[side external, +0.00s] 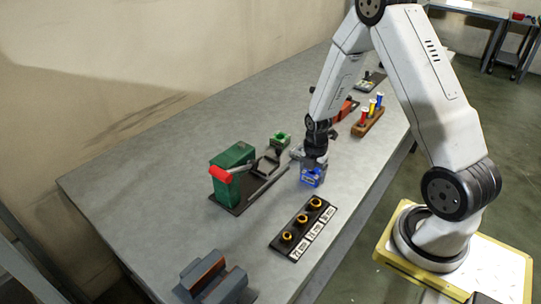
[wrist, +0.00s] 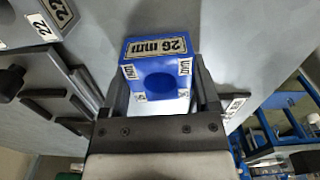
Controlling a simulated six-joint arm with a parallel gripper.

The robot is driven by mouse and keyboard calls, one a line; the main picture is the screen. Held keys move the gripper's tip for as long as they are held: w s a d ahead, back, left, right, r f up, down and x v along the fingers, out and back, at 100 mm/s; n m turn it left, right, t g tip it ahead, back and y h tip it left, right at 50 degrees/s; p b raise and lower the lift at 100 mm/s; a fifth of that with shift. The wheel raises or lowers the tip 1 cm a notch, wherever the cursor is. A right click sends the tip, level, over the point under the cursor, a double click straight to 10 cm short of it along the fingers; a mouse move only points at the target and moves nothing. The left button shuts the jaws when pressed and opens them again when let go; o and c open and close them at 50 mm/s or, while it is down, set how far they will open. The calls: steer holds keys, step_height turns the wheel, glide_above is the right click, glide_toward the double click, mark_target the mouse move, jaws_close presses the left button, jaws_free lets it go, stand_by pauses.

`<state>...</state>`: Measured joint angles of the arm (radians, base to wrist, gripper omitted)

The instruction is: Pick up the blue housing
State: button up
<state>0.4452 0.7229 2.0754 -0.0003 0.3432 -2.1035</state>
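The blue housing (side external: 312,177) is below my gripper (side external: 314,166) near the middle of the table in the side external view. In the wrist view the blue housing (wrist: 158,68) has a round dark opening and a white "26 mm" label. The two dark fingers of my gripper (wrist: 160,72) stand on either side of it, very close to its left and right faces. I cannot tell whether both fingers touch it. In the side view the housing appears to be at table level, but its underside is hard to see.
A black labelled plate with several brass-coloured rings (side external: 302,229) lies in front of the housing. A green and red device (side external: 232,172) stands to the left. A wooden rack with coloured pieces (side external: 369,118) is behind right. A grey block (side external: 213,281) sits at the near edge.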

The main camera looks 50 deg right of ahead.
jaws_close()
steer(key=shift+r, duration=0.15)
step_height(320, 180, up, 10)
stand_by(0.8)
stand_by(0.4)
